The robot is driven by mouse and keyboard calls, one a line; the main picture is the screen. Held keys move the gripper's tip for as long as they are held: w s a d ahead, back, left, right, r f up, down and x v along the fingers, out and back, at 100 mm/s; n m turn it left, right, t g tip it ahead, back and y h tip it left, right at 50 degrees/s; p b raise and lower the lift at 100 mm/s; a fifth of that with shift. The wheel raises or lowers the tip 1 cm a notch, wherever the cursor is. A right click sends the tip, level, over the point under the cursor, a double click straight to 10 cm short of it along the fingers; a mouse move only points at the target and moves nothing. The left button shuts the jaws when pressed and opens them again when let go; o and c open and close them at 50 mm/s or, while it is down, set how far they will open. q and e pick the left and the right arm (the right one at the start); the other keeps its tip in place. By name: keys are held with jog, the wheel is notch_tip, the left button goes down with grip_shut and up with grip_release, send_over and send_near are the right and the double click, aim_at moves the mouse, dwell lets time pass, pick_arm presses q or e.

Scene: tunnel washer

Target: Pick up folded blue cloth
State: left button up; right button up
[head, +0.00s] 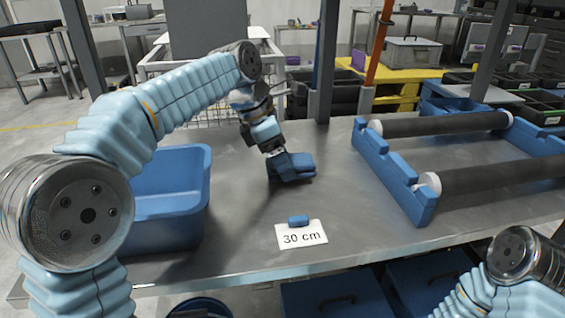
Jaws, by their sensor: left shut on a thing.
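The folded blue cloth (296,165) is on the grey metal table, in the middle of the head view. My left gripper (274,152) reaches down over its left side and is shut on it. The fingertips are partly hidden against the cloth, and I cannot tell whether the cloth is lifted off the table. My right arm shows only at the bottom right corner, and its gripper is out of the picture.
A blue bin (170,205) stands left of the cloth. A blue roller frame (395,180) stands to the right. A white "30 cm" card (301,236) with a small blue block (298,221) lies in front. The metal table (245,240) is clear between them.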

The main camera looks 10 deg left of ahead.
pick_arm(q)
jog(key=s+a+r, duration=0.1)
jog(key=s+r, duration=1)
jog(key=s, duration=0.3)
jog(key=shift+a+r, duration=0.3)
jog(key=o, duration=0.4)
jog(key=shift+c, duration=1.4)
